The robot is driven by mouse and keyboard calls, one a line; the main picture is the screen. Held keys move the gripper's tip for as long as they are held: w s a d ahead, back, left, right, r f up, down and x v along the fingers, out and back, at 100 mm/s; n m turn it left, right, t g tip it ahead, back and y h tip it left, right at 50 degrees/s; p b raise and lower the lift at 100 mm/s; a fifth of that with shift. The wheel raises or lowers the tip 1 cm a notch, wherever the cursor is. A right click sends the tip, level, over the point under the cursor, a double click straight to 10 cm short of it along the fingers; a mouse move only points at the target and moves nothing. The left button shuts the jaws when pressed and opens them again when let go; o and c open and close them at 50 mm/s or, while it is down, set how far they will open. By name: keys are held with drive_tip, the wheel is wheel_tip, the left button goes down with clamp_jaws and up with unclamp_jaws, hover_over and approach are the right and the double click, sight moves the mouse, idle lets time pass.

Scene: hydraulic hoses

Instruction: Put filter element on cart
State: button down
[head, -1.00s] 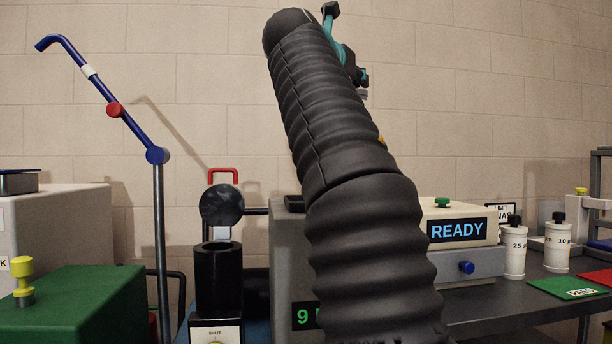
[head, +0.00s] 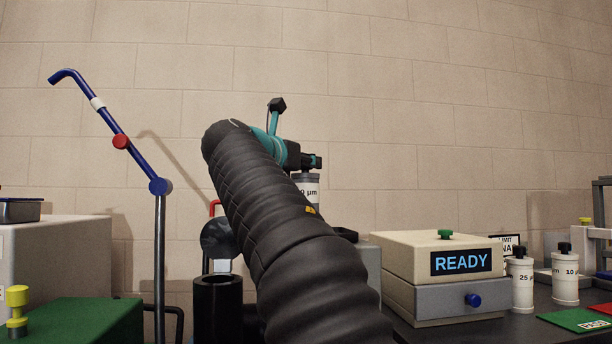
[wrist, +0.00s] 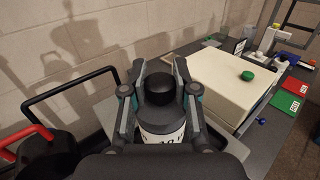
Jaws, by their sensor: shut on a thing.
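My gripper (head: 312,161) is shut on a filter element (head: 306,186), a white canister with a black cap and a label whose visible end reads "0 µm". In the wrist view, my gripper (wrist: 161,75) has a finger on each side of the black cap, and the filter element (wrist: 162,130) hangs below it, upright or nearly so. It is above a grey surface, partly hidden by my arm; I cannot tell the gap below it. I cannot clearly identify the cart; a black handle rail (wrist: 72,92) stands left of the canister in the wrist view.
A cream and grey box with a READY display (head: 462,262) stands to the right. Two more canisters, 25 µm (head: 521,284) and 10 µm (head: 566,278), stand on the dark bench beyond it. A black cylinder (head: 218,306) and a blue pole (head: 105,120) stand left.

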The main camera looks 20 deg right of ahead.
drive_tip(key=shift+f, duration=0.55)
drive_tip(key=c, duration=0.9)
unclamp_jaws()
drive_tip(key=shift+r, duration=0.2)
drive_tip(key=v, duration=1.2)
